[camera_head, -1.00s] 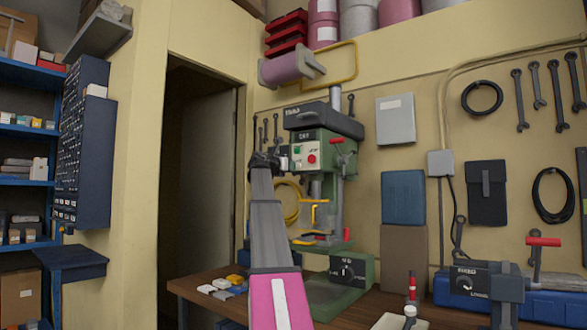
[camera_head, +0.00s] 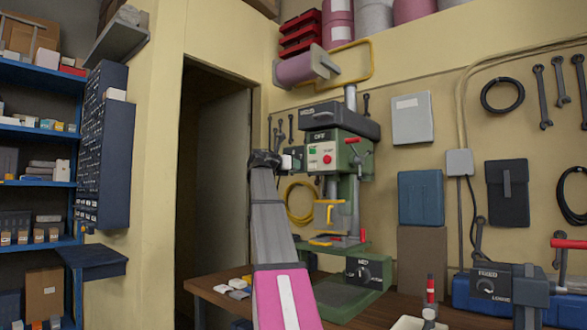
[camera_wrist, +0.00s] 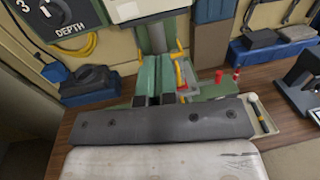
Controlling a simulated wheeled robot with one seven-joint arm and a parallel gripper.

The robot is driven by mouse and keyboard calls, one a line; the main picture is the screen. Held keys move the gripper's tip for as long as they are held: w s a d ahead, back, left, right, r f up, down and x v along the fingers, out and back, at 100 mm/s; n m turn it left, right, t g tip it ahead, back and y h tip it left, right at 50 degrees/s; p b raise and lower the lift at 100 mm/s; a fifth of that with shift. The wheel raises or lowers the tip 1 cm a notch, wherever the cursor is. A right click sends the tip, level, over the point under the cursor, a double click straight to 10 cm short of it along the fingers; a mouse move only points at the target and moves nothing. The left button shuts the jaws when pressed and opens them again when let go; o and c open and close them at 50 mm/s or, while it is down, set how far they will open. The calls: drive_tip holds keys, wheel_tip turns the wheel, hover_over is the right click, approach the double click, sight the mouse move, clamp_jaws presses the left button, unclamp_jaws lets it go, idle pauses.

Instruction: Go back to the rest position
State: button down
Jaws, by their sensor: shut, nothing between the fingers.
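My arm reaches up and away from me in the head view, with a pink and white lower section and a grey upper section. Its dark wrist end is in front of the left side of the green drill press (camera_head: 335,160). The fingertips cannot be made out clearly in that view. In the wrist view, my gripper (camera_wrist: 155,100) shows beyond a dark bolted bar, its fingers close together and empty. The drill press also shows in the wrist view, with its dial panel marked DEPTH (camera_wrist: 70,22) at upper left.
A blue cabinet (camera_head: 104,150) and shelves stand at left. An open doorway (camera_head: 215,190) lies between them. Tools hang on the wall.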

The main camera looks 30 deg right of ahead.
drive_tip(key=w+a+f+m+y, duration=0.25)
drive_tip(key=a+f, duration=0.25)
drive_tip(key=f, duration=1.2)
drive_tip(key=w+a+f+m+y, duration=0.1)
drive_tip(key=a+f+m+y, duration=0.25)
drive_tip(key=f, duration=1.25)
drive_tip(key=w+a+f+m+y, duration=0.1)
drive_tip(key=a+f+m+y, duration=0.35)
drive_tip(key=f, duration=1.25)
drive_tip(key=s+a+f+m+g+y, duration=0.1)
drive_tip(key=s+a+f, duration=0.25)
drive_tip(key=f, duration=0.35)
drive_tip(key=s+a+f+m+y, duration=0.1)
drive_tip(key=s+a+f, duration=0.25)
drive_tip(key=f, duration=0.35)
drive_tip(key=s+a+f+m+g+y, duration=0.1)
drive_tip(key=s+a+f, duration=0.1)
drive_tip(key=a+f, duration=0.45)
drive_tip(key=s+a+f+m+g+y, duration=0.1)
drive_tip(key=s+a+f+m+y, duration=0.1)
drive_tip(key=s+f, duration=0.5)
drive_tip(key=s+a+f+m+g+y, duration=0.1)
drive_tip(key=s+a+f+m+y, duration=0.1)
drive_tip(key=s+a+f+m, duration=0.3)
drive_tip(key=s+a+f, duration=0.1)
drive_tip(key=s+f, duration=0.2)
drive_tip(key=f, duration=0.1)
drive_tip(key=shift+g, duration=0.3)
drive_tip(key=shift+m, duration=0.25)
